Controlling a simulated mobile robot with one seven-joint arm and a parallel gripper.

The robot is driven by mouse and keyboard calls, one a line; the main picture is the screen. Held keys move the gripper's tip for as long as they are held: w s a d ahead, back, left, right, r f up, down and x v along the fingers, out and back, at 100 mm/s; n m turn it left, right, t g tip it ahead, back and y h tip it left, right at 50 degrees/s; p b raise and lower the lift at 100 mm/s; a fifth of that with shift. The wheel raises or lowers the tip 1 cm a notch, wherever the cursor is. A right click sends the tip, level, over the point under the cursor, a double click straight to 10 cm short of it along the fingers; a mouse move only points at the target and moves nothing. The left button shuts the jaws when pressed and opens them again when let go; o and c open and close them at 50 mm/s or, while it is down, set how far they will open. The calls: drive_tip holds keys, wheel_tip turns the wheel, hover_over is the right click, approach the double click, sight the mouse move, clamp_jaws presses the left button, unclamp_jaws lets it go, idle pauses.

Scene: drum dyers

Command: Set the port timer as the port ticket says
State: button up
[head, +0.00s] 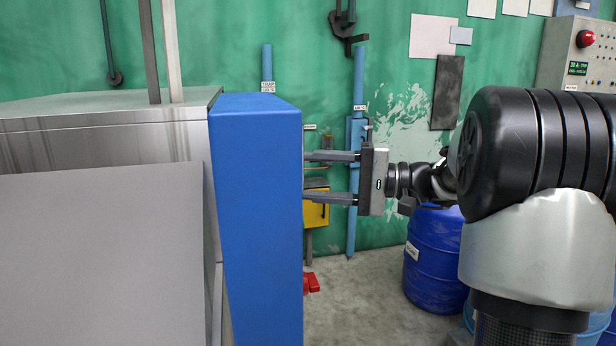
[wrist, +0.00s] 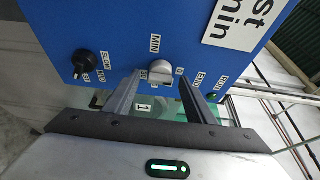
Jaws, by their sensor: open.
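The blue control box (head: 255,220) stands left of centre in the head view; its face is turned away there. In the wrist view the face of the blue panel (wrist: 115,30) shows tilted. A pale grey knob (wrist: 159,77) with "MIN" and number marks around it sits on the panel. My gripper (wrist: 160,80) is open, one finger on each side of this knob; I cannot tell whether they touch it. In the head view my gripper (head: 306,177) reaches to the box's right side. A white sign (wrist: 240,22) reads "...st" and "...min", cut off by the frame.
A black knob (wrist: 86,63) marked "SLOW" and "MID" is left of the grey one. "END" and "RUN" labels are to the right, with a green lamp (wrist: 212,97). A blue drum (head: 435,260) and a grey panel with a red button (head: 585,39) stand at right.

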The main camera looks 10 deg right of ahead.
drive_tip(key=c, duration=1)
drive_tip(key=shift+c, duration=0.2)
drive_tip(key=shift+r+m+p, duration=0.2)
drive_tip(key=shift+m+p, duration=0.1)
drive_tip(key=shift+p, duration=0.25)
drive_tip(key=m+g+p, duration=0.1)
drive_tip(key=m+p, duration=0.1)
drive_tip(key=p, duration=0.3)
drive_tip(key=m+g+h+p, duration=0.1)
drive_tip(key=m+p, duration=0.2)
drive_tip(key=p, duration=0.2)
drive_tip(key=m+g+h+p, duration=0.1)
drive_tip(key=m+p, duration=0.1)
drive_tip(key=p, duration=0.3)
drive_tip(key=shift+w+r+p, duration=0.15)
drive_tip(key=shift+r+p, duration=0.15)
drive_tip(key=shift+f+m, duration=0.1)
drive_tip(key=shift+m, duration=0.2)
